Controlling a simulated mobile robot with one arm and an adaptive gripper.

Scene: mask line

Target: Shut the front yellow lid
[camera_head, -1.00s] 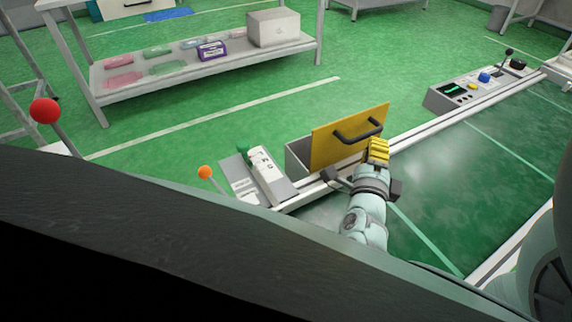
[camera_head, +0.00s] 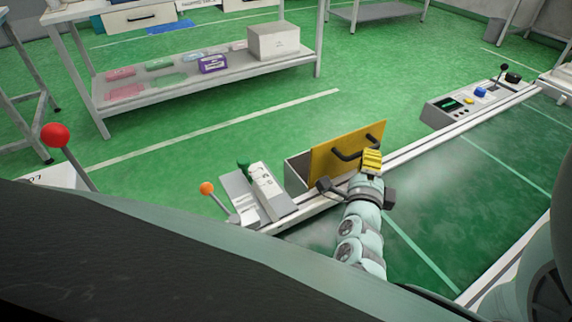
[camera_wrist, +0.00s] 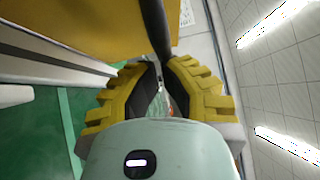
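The front yellow lid (camera_head: 345,163) is open. It stands up as a flat panel on the grey box (camera_head: 297,172) at the line's edge. Its black handle (camera_head: 345,155) faces me. In the wrist view, the yellow lid (camera_wrist: 75,28) fills the upper left and the handle (camera_wrist: 155,28) runs down to my fingertips (camera_wrist: 161,68). The fingers are close together with a narrow gap. Whether they hold the handle or only touch it is unclear.
A grey device with a green lever (camera_head: 262,190) stands left of the box. Levers with an orange ball (camera_head: 207,189) and a red ball (camera_head: 56,135) are farther left. A control panel (camera_head: 465,107) is at the right. A shelf (camera_head: 120,90) stands behind on open green floor.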

